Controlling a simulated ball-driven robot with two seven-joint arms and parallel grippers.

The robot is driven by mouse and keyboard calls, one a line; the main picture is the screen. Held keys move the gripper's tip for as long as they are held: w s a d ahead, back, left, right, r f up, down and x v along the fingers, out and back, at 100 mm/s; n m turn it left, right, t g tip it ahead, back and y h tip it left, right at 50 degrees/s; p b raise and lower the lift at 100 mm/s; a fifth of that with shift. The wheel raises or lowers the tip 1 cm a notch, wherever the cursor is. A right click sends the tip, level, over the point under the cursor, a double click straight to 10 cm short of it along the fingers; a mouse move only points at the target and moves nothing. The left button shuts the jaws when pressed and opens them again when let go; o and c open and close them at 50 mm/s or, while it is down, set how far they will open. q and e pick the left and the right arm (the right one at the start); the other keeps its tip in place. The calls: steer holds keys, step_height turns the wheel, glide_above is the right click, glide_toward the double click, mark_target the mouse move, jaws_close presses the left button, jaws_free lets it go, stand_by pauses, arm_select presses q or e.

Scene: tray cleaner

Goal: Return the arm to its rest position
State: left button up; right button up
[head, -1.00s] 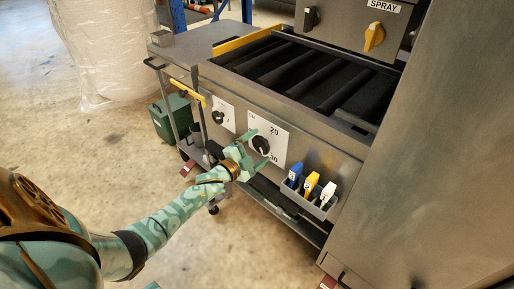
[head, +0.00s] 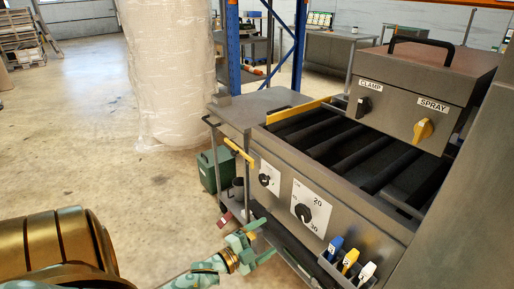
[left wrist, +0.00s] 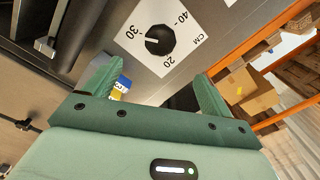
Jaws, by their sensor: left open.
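My left arm comes in from the lower left in the head view. Its green gripper (head: 257,243) is open and empty, in front of the tray cleaner's front panel and below the black dial (head: 303,213) marked 20 and 30. In the left wrist view, the two fingers (left wrist: 155,85) are spread apart with nothing between them, and the dial (left wrist: 160,40) sits beyond them, apart from them. My right gripper is not in view.
The tray cleaner (head: 375,215) has a roller bed and a top box with CLAMP (head: 364,107) and SPRAY (head: 423,130) knobs. Blue, yellow and white handles (head: 350,258) stand at its lower right. A green box (head: 214,170) and a wrapped roll (head: 168,80) are left. Open floor lies further left.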

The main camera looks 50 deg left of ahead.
arm_select(q)
steer(key=shift+s, duration=0.75)
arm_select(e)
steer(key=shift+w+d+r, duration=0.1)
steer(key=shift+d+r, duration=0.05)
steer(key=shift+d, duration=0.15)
